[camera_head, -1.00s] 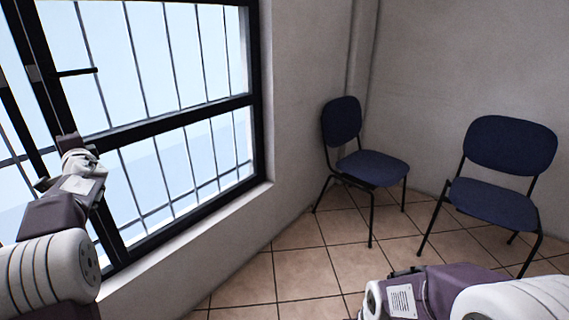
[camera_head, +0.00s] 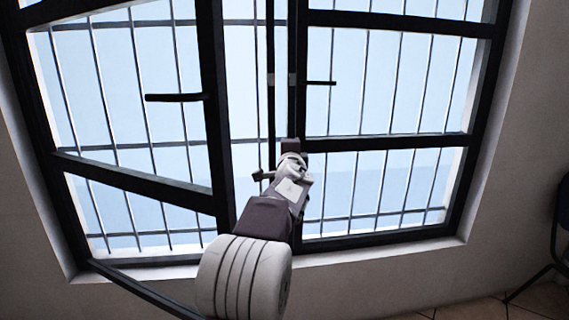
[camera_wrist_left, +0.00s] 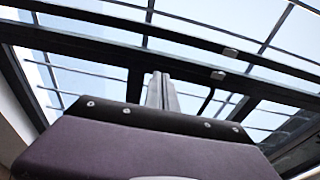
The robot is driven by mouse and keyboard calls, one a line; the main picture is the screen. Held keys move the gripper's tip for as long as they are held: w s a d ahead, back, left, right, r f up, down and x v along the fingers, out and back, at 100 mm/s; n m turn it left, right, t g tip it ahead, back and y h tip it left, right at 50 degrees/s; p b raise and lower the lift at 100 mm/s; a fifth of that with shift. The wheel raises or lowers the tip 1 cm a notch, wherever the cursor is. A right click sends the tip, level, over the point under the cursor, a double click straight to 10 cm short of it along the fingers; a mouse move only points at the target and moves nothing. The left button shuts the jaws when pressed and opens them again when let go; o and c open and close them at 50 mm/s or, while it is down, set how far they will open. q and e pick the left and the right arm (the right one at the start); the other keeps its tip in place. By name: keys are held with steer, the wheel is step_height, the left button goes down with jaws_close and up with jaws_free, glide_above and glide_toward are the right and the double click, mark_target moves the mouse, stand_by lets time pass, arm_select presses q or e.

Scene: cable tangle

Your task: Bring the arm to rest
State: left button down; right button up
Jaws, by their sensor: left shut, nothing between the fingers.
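My left arm rises from the bottom middle of the head view. Its gripper (camera_head: 293,146) points away from me, in front of the window's dark middle posts. In the left wrist view the two grey fingers (camera_wrist_left: 161,91) stand side by side with no gap, shut and empty. Nothing is seen touching them. My right arm and gripper are outside both current views. No cable is in sight.
A large barred window (camera_head: 385,85) with a black frame fills most of the head view. Its left sash (camera_head: 130,185) appears swung inward beside my arm, with a handle (camera_head: 175,97).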

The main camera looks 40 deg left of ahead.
arm_select(q)
steer(key=w+d+f+m+t+h, duration=0.15)
steer(key=d+f+h, duration=0.35)
steer(key=d, duration=0.8)
steer(key=s+d+f+n+g+h, duration=0.1)
steer(key=d+f+n+g, duration=0.1)
steer(key=d+f, duration=0.35)
steer(key=s+d+f+n+g+h, duration=0.1)
steer(key=d+f+g, duration=0.1)
steer(key=f, duration=0.7)
steer(key=s+d+f+n+g+h, duration=0.4)
steer(key=s+d+f, duration=0.3)
steer(key=s+f, duration=0.55)
steer(key=s+d+f+n+g+h, duration=0.2)
steer(key=s+d+f+n+g, duration=0.4)
steer(key=s+f, duration=0.6)
step_height(320, 180, up, 35)
steer(key=m+p, duration=0.2)
steer(key=p, duration=3.1)
steer(key=shift+s+d+f+t+y, duration=0.2)
steer(key=shift+s+d+t+y, duration=0.1)
steer(key=shift+s+d+t, duration=0.1)
